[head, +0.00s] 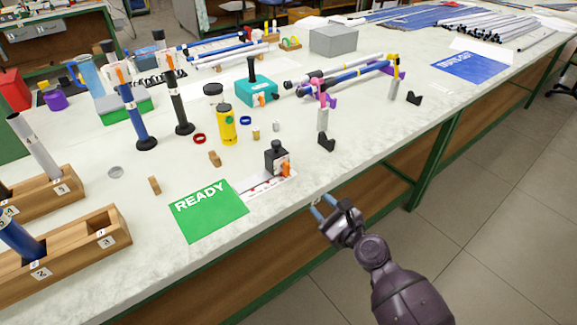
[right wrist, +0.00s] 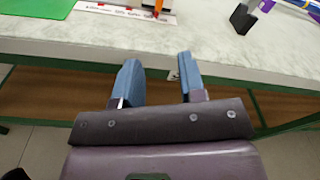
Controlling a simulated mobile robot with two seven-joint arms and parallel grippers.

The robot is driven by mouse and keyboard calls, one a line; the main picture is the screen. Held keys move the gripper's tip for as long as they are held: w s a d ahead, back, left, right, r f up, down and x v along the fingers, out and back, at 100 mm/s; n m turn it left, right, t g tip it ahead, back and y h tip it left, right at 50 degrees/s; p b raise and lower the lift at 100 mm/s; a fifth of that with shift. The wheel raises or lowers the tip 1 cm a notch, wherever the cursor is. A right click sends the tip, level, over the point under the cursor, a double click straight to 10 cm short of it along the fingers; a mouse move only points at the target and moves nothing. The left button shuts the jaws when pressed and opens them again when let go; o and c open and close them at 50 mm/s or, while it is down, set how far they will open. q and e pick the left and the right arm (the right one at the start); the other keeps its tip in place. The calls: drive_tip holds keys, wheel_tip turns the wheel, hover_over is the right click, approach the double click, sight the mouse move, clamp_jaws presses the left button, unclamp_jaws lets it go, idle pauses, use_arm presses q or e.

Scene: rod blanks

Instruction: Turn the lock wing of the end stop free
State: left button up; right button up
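The end stop (head: 275,156) is a dark block with a round black top, standing on a white printed scale strip (head: 255,188) near the table's front edge. Its orange lock wing (head: 286,169) is on the side facing right and front. In the right wrist view the orange wing (right wrist: 159,6) is cut by the top edge, and the strip (right wrist: 120,11) lies beside it. My right gripper (head: 322,206) is in front of the table edge, apart from the end stop. Its two blue fingers (right wrist: 158,78) are spread with nothing between them. My left gripper is out of view.
A green READY card (head: 209,211) lies left of the strip. A grey post with a black foot (head: 325,143) stands to the right. A teal box (head: 256,94) and yellow cylinder (head: 227,125) are behind. Wooden racks (head: 75,255) stand at left. Bare tabletop lies front right.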

sight(289, 166)
drive_tip(key=w+a+r+m, duration=0.1)
drive_tip(key=w+a, duration=0.1)
drive_tip(key=w, duration=0.1)
drive_tip(key=w+a+m+b, duration=0.1)
drive_tip(key=w+a, duration=0.2)
drive_tip(key=w, duration=0.1)
drive_tip(key=w+a+r+m+y+b, duration=0.1)
drive_tip(key=w+a+m, duration=0.1)
drive_tip(key=w+a, duration=0.1)
drive_tip(key=shift+w+r, duration=0.3)
drive_tip(key=shift+w, duration=0.4)
drive_tip(key=shift+w+a+r, duration=0.1)
drive_tip(key=shift+w+a, duration=0.1)
drive_tip(key=shift+w, duration=0.15)
drive_tip(key=shift+c, duration=0.3)
clamp_jaws()
